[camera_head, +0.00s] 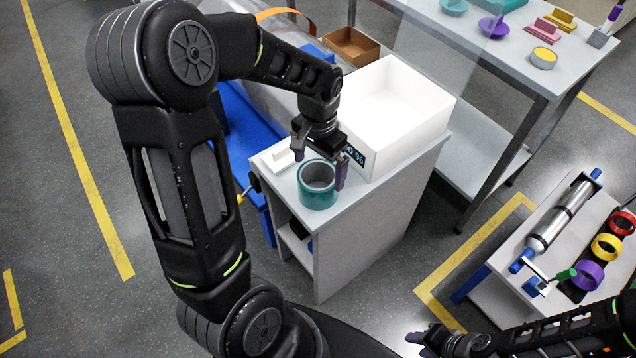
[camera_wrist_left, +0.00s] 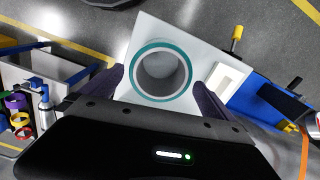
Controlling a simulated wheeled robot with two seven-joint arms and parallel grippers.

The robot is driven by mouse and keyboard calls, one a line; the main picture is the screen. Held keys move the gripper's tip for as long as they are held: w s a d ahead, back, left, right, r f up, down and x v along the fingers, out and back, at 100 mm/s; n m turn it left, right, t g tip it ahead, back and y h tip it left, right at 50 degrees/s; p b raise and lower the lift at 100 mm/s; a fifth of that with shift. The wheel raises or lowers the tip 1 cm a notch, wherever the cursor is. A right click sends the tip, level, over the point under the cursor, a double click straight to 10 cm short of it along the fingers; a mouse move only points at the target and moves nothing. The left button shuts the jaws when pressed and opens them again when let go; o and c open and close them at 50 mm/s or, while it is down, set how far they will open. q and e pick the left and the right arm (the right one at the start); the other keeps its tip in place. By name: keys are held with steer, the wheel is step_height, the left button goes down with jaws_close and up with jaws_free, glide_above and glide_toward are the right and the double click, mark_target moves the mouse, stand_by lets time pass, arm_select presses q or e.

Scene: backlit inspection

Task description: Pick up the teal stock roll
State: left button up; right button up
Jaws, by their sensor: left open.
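The teal stock roll (camera_head: 318,199) stands on the front end of the white cabinet top (camera_head: 352,197). It is a teal ring with a grey inside. My left gripper (camera_head: 321,158) is open, its dark purple fingers pointing down beside the roll. In the left wrist view the roll (camera_wrist_left: 136,62) lies between and slightly ahead of the two fingertips (camera_wrist_left: 158,80), with a gap on each side. My right gripper (camera_head: 425,343) is low at the bottom of the head view, away from the roll; its finger opening is unclear.
A white open box (camera_head: 405,133) with a small display stands right behind the roll. A small white block (camera_head: 283,158) lies left of it. A side bench (camera_head: 569,249) at right holds a metal roller (camera_head: 562,215) and several coloured rings. A work table (camera_head: 510,62) stands at back right.

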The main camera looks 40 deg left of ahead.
mark_target(318, 180)
arm_select(q)
step_height(318, 180, down, 5)
steer(key=shift+s+f, duration=0.1)
steer(key=shift+c, duration=0.6)
steer(key=c, duration=1.4)
